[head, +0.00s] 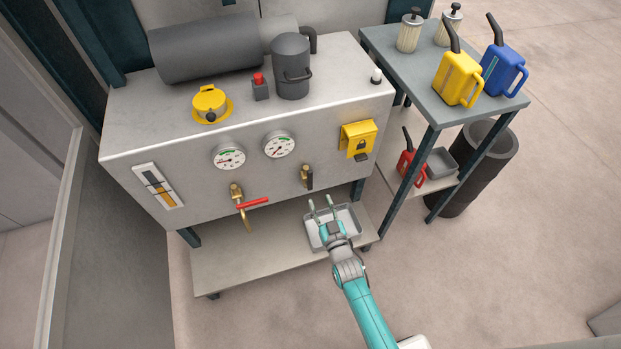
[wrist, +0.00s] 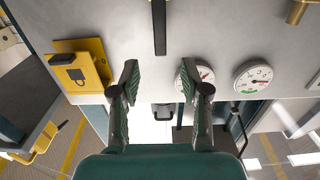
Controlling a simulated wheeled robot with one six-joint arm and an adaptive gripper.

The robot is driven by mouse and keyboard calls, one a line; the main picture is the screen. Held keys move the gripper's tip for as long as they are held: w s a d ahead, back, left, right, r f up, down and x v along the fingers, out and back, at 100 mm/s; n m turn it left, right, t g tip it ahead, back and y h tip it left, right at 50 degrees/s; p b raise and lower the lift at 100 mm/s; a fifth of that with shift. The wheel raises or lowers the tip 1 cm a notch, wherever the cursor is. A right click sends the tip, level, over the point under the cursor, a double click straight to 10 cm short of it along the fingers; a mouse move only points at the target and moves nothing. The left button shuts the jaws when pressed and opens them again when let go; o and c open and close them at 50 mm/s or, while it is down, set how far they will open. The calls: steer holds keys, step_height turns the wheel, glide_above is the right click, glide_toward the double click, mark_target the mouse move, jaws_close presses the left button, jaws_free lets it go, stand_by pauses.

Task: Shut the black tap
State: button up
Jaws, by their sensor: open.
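The black tap (head: 307,177) is on the front of the grey machine tank, right of the tap with the red lever. Its black lever points straight down in the head view, with a bit of brass at its top. The lever (wrist: 159,27) also shows as a dark upright bar at the top middle of the wrist view, which sees the panel upside down. My gripper (head: 321,203) is open and empty, just below and right of the lever in the head view. In the wrist view, the fingertips (wrist: 159,76) are apart from the lever, one to each side of its line.
The red-levered brass tap (head: 251,203) is to the left, its lever sideways. Two gauges (head: 279,145) sit above, and a yellow padlock-marked box (head: 357,138) to the right. A grey tray (head: 314,237) lies on the lower shelf (head: 225,267). A side table (head: 428,78) holds cans.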

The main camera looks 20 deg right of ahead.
mark_target(311, 178)
steer(key=w, duration=1.1)
jaws_close()
